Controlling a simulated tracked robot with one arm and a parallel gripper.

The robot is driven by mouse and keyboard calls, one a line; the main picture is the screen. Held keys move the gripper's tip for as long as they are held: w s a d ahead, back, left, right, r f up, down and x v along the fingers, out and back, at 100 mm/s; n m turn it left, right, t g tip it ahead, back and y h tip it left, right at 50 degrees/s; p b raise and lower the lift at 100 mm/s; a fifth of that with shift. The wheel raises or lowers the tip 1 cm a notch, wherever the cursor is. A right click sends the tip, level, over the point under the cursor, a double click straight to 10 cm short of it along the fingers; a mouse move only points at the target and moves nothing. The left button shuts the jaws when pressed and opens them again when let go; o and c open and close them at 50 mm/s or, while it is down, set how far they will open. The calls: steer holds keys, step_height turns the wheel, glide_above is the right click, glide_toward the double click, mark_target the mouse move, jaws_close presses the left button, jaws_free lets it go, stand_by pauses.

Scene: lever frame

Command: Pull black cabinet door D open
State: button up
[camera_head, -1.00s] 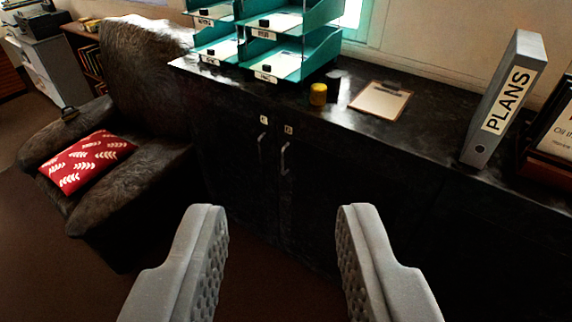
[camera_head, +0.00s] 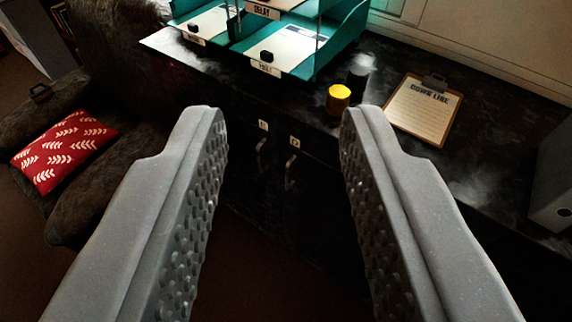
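The black cabinet door D (camera_head: 312,205) is closed, with a small label reading D (camera_head: 295,142) near its top. Its metal handle (camera_head: 289,173) is a vertical bar below the label. A second handle (camera_head: 260,158) is to its left, on the neighbouring door with its own label (camera_head: 263,126). My gripper (camera_head: 282,115) is open and empty. Its two grey fingers are wide apart, and both handles show in the gap between them. The handles are apart from the fingers, farther off. The right finger hides part of the cabinet front.
On the cabinet top (camera_head: 390,150) are a teal tray rack (camera_head: 335,50), a yellow-topped jar (camera_head: 338,99), a dark cylinder (camera_head: 358,78), a clipboard (camera_head: 422,108) and a grey binder (camera_head: 553,180). A dark armchair (camera_head: 95,45) with a red cushion (camera_head: 63,150) stands at left.

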steer(key=shift+r, duration=0.1)
steer(key=shift+w, duration=0.15)
steer(key=w+a+f+m+t+b, duration=0.1)
steer(key=w+a+f, duration=0.2)
steer(key=w+f, duration=0.55)
steer(key=w+a+f+m+b, duration=0.1)
steer(key=w+a+f, duration=0.2)
steer(key=w+f, duration=0.55)
steer(key=w+a+f+t+b, duration=0.1)
steer(key=w+a+f, duration=0.3)
steer(key=w+f, duration=0.45)
steer(key=m+g+h+b, duration=0.1)
steer(key=m+h+b, duration=0.15)
steer(key=h, duration=0.55)
glide_toward(287, 180)
steer(key=shift+m, duration=0.25)
steer(key=b+x, duration=0.2)
steer(key=x, duration=0.6)
steer(key=shift+w+d, duration=0.15)
steer(key=shift+w, duration=0.25)
